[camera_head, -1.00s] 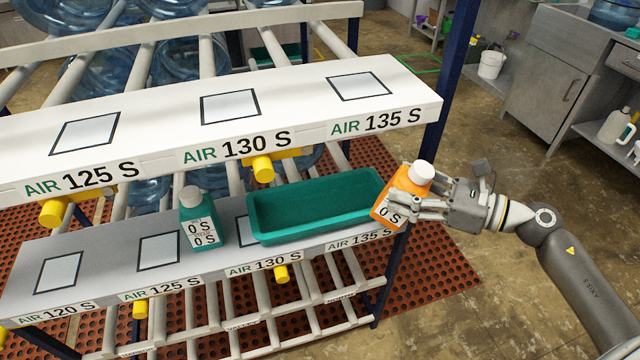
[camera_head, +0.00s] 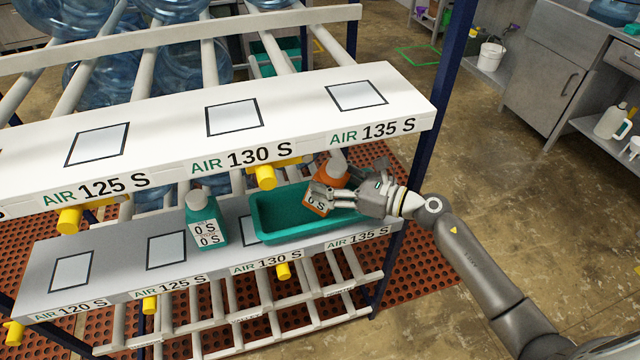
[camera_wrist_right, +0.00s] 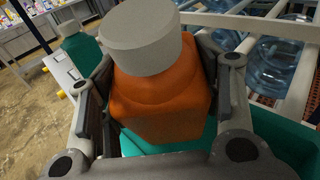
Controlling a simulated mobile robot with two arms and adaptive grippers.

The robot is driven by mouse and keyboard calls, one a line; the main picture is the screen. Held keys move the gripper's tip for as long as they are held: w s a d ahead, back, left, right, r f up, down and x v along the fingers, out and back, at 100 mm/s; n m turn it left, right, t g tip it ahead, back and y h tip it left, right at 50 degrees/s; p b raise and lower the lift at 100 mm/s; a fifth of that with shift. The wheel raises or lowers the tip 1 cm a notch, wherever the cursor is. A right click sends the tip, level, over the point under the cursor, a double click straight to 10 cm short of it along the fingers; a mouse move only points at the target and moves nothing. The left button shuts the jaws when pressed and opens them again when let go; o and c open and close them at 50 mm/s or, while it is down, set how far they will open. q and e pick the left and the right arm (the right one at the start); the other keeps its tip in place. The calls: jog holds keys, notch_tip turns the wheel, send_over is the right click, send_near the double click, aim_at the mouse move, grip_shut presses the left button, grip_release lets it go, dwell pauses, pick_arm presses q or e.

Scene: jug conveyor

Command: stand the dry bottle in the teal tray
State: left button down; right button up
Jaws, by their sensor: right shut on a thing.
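My right gripper (camera_head: 348,198) is shut on an orange bottle (camera_head: 319,199) with a pale cap and a label. It holds the bottle over the teal tray (camera_head: 272,235), tilted a little in the head view. Whether the bottle's base touches the tray floor cannot be told. In the right wrist view the orange bottle (camera_wrist_right: 160,100) sits between the fingers, with teal tray surface (camera_wrist_right: 285,140) below it. A teal bottle (camera_head: 206,222) with a grey cap stands upright on the lower shelf, left of the tray. My left gripper is not in view.
The white upper shelf (camera_head: 300,112) overhangs behind the tray, close to the bottle's cap. The grey lower shelf (camera_head: 110,262) has outlined squares free at the left. A blue post (camera_head: 425,155) stands right of the tray. Large water jugs (camera_head: 185,65) lie on the rack behind.

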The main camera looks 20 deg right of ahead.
jog(key=shift+w+a+f, duration=0.1)
jog(key=shift+a+f, duration=0.05)
jog(key=shift+f, duration=0.4)
jog(key=w+a+r+g+h+p, duration=0.1)
jog(key=g+h+p, duration=0.1)
jog(key=p, duration=0.4)
jog(key=shift+a, duration=0.15)
jog(key=shift+w+a+p, duration=0.1)
jog(key=shift+w+p, duration=0.05)
jog(key=shift+p, duration=0.3)
notch_tip(320, 180, down, 2)
jog(key=shift+f+h, duration=0.2)
jog(key=shift+h, duration=0.1)
jog(key=shift+f+b, duration=0.2)
jog(key=shift+b, duration=0.1)
jog(key=o, duration=1)
